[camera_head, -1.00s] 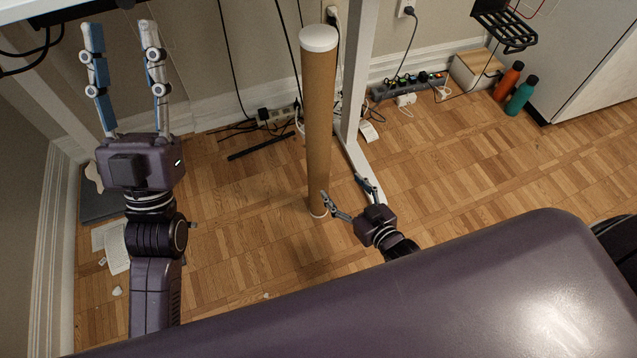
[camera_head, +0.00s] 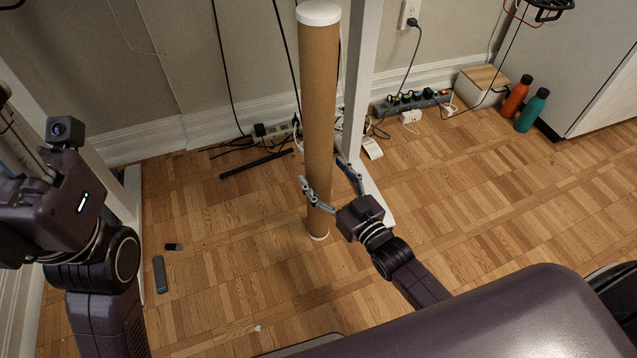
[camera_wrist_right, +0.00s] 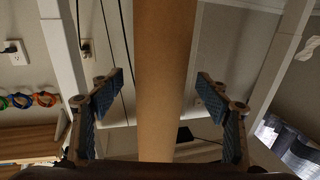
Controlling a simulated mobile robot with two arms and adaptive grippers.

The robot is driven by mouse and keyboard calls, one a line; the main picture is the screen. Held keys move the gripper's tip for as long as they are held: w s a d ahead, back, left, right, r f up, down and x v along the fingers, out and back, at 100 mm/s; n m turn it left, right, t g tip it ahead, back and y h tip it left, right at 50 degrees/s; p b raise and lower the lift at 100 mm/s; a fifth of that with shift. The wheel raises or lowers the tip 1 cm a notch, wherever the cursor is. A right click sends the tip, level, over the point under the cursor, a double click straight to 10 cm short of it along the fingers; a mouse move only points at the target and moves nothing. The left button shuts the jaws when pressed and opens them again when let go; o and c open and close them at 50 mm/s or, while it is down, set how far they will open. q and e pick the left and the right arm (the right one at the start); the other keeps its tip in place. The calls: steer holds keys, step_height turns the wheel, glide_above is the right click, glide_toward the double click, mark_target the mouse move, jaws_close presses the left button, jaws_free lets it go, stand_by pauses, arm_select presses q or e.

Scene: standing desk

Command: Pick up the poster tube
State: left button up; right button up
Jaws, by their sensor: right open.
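The poster tube (camera_head: 318,100) is a tall brown cardboard cylinder with white end caps, standing upright on the parquet floor in front of a white desk leg. My right gripper (camera_head: 331,172) is open around its lower part, one finger on each side. In the right wrist view the tube (camera_wrist_right: 165,80) runs between the two open fingers (camera_wrist_right: 160,95), with a visible gap on both sides. My left gripper is at the left edge of the head view; its fingers are mostly cut off or hidden, so their state cannot be read.
A white desk leg (camera_head: 360,90) stands right behind the tube. A power strip (camera_head: 412,102), a wood-lidded box (camera_head: 484,87), an orange bottle (camera_head: 515,97) and a teal bottle (camera_head: 532,110) are at the back right. Cables hang behind. A dark remote-like object (camera_head: 160,274) lies at left.

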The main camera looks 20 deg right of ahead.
steer(key=shift+b+x, duration=0.5)
steer(key=shift+x, duration=0.9)
steer(key=c, duration=1.7)
steer(key=shift+r, duration=0.1)
steer(key=shift+c, duration=0.2)
